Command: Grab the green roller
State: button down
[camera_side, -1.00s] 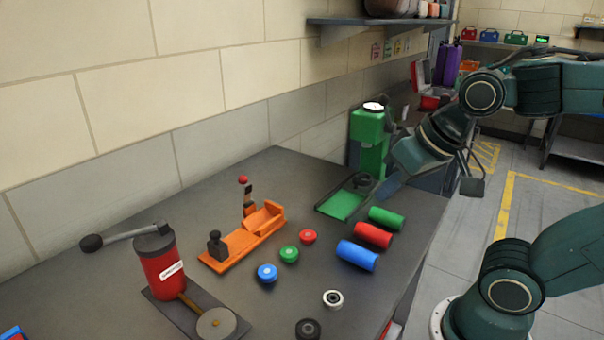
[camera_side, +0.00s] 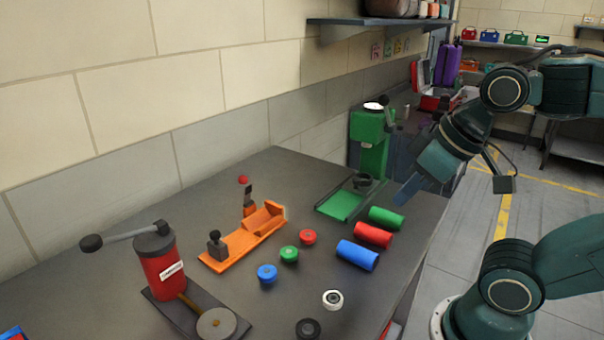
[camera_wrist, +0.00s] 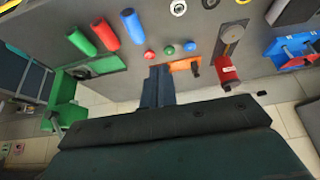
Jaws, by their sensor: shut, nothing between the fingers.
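The green roller (camera_side: 386,218) lies on its side on the dark table near the right edge, in front of the green press. In the wrist view the green roller (camera_wrist: 82,43) is at the upper left, beside the red and blue rollers. My gripper (camera_side: 407,194) is above and behind the green roller in the side view, apart from it.
The red roller (camera_side: 373,235) and the blue roller (camera_side: 357,255) lie close beside the green one. The green press (camera_side: 370,142) stands behind it. An orange fixture (camera_side: 240,242), small round caps and a red hand-cranked device (camera_side: 165,270) are to the left. The table's right edge is near.

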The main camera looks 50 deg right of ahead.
jog(key=c, duration=2.2)
grip_release()
grip_release()
jog(key=w+d+f+m+g+h, duration=0.1)
jog(key=w+d+f+m+g, duration=0.15)
jog(key=w+d+m, duration=0.7)
jog(key=d+f+m+g, duration=0.1)
jog(key=d+f+m, duration=0.2)
jog(key=d, duration=0.4)
jog(key=d+f+m+g+y, duration=0.1)
jog(key=d+f+m+g, duration=0.1)
jog(key=d+m, duration=0.3)
jog(key=shift+d+f, duration=0.7)
jog(key=shift+d, duration=0.45)
jog(key=shift+s+m, duration=0.1)
jog(key=shift+m, duration=0.15)
